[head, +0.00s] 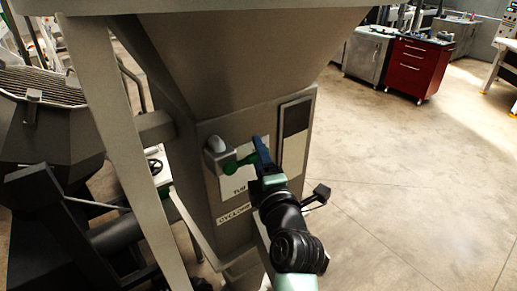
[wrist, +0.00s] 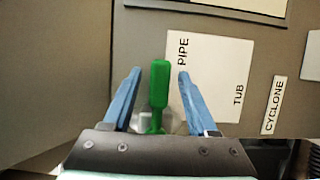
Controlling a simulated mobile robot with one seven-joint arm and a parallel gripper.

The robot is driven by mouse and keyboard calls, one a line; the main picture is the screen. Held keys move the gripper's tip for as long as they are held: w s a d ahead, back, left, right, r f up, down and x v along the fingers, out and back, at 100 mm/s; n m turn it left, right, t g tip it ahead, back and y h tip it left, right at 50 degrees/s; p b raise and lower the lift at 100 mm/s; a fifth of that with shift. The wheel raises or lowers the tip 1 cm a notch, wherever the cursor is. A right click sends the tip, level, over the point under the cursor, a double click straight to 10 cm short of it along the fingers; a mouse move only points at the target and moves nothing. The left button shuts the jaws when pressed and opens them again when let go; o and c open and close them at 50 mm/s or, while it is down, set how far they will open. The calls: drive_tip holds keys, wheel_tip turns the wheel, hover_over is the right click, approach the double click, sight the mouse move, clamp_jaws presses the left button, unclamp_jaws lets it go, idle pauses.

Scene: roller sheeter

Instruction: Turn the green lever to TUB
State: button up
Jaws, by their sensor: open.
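The green lever (wrist: 159,85) points up in the wrist view, its tip beside the word PIPE on a white label plate (wrist: 215,75). The word TUB (wrist: 238,95) is at that plate's lower right. In the head view the lever (head: 240,162) reaches right from its pivot on the grey machine. My gripper (wrist: 159,74) has its two blue fingers apart, one on each side of the lever handle, with a visible gap on both sides. In the head view my gripper (head: 260,150) covers part of the plate, and the word PIPE is hidden.
A CYCLONE label (head: 233,213) is below the plate on the machine's panel (head: 205,200). A dark framed window (head: 294,130) is to the right. A slanted grey post (head: 125,150) stands at left. A red cabinet (head: 415,70) is far back; the floor at right is open.

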drive_tip(key=shift+w, duration=0.2)
clamp_jaws()
idle(0.3)
idle(1.1)
